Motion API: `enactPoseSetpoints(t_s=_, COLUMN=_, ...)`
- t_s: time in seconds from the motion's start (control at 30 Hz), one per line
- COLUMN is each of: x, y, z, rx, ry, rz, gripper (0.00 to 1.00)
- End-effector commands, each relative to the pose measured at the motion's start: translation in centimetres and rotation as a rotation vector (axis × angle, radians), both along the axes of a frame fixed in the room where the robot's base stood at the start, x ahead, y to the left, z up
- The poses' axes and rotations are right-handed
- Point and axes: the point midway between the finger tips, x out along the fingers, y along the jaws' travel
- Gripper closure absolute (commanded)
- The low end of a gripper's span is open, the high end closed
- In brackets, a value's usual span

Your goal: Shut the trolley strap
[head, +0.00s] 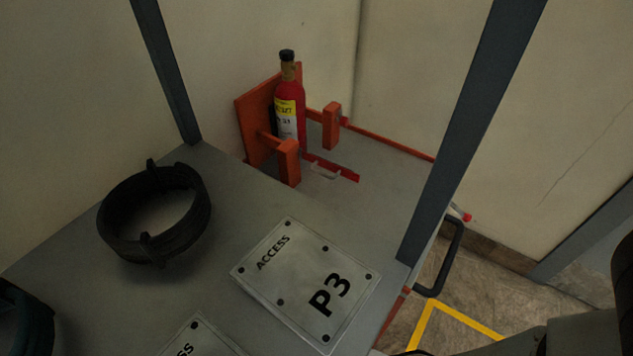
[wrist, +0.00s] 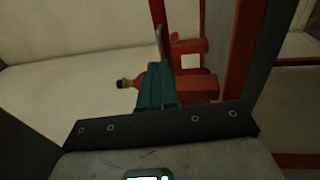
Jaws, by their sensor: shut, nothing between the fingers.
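In the head view a red bottle (head: 289,112) with a yellow label and black cap stands upright against the orange trolley (head: 253,118), between two orange posts. A red strap (head: 345,174) with a pale handle (head: 325,172) sticks out, swung open, low beside the near post. In the wrist view the strap (wrist: 158,14) and handle (wrist: 160,42) show at the top, beyond my teal gripper (wrist: 157,66). My gripper is shut and empty, in front of the bottle (wrist: 126,83) and posts (wrist: 190,47). It hides part of the bottle. Contact cannot be told.
A grey panel (head: 215,245) with a black ring (head: 155,215) and a P3 access plate (head: 307,280) fills the foreground. Grey uprights (head: 465,130) flank the trolley. A black handle (head: 452,258) sits at the right edge. Yellow floor tape (head: 428,322) lies beyond.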

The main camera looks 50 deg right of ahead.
Motion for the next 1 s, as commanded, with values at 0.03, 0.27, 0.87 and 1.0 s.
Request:
enactPoseSetpoints(t_s=0.03, x=0.0, y=-1.1, z=0.4, rx=0.000, ry=-0.001, rz=-0.003, gripper=1.00)
enactPoseSetpoints(t_s=0.27, x=0.4, y=-5.0, z=1.1, rx=0.000, ry=0.001, rz=-0.002, gripper=1.00)
enactPoseSetpoints(t_s=0.87, x=0.7, y=-7.3, z=1.3, rx=0.000, ry=-0.001, rz=0.001, gripper=1.00)
enactPoseSetpoints(t_s=1.0, x=0.5, y=-7.6, z=1.3, rx=0.000, ry=-0.001, rz=0.002, gripper=1.00)
